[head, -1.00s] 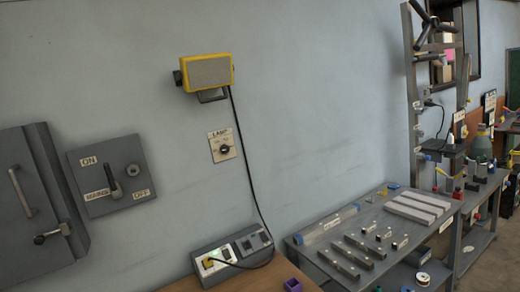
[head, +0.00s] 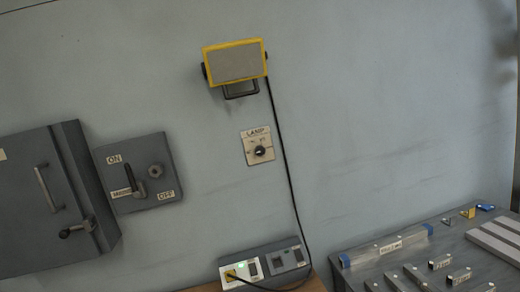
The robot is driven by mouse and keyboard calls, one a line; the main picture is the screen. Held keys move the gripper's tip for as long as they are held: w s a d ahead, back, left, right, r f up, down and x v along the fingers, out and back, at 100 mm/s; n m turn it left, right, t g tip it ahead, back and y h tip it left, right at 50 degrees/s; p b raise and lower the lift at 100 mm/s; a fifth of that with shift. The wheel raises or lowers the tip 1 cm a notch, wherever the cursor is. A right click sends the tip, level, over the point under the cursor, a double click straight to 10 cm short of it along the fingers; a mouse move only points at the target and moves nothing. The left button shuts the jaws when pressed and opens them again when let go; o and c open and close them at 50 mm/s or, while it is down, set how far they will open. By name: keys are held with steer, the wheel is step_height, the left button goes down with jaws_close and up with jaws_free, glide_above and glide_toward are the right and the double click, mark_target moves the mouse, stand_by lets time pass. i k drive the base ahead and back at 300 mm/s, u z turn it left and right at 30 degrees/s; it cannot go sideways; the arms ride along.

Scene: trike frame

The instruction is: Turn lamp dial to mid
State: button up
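The lamp dial (head: 260,151) is a small dark round knob on a cream plate (head: 250,158) marked LAMP, fixed to the grey-blue wall. Small markings sit above the knob, too small to read surely, so I cannot tell its setting. The lamp (head: 235,63), a yellow-framed box with a grey face, is on the wall above the plate. Its face looks unlit. My gripper is not in the picture.
A switch panel (head: 138,172) with a lever, marked ON and OFF, and a grey cabinet (head: 45,205) are at left. A black cable (head: 285,150) runs from the lamp to a socket box (head: 264,263) below. A workbench (head: 445,240) with metal bars stands at lower right.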

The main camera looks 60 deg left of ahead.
mark_target(260, 151)
steer(key=u, duration=0.4)
steer(key=i, duration=1.15)
steer(key=u, duration=1.25)
steer(key=i, duration=0.6)
steer(key=u, duration=0.3)
steer(key=k, duration=0.9)
steer(key=u, duration=0.2)
steer(key=i, duration=0.9)
steer(key=z, duration=0.1)
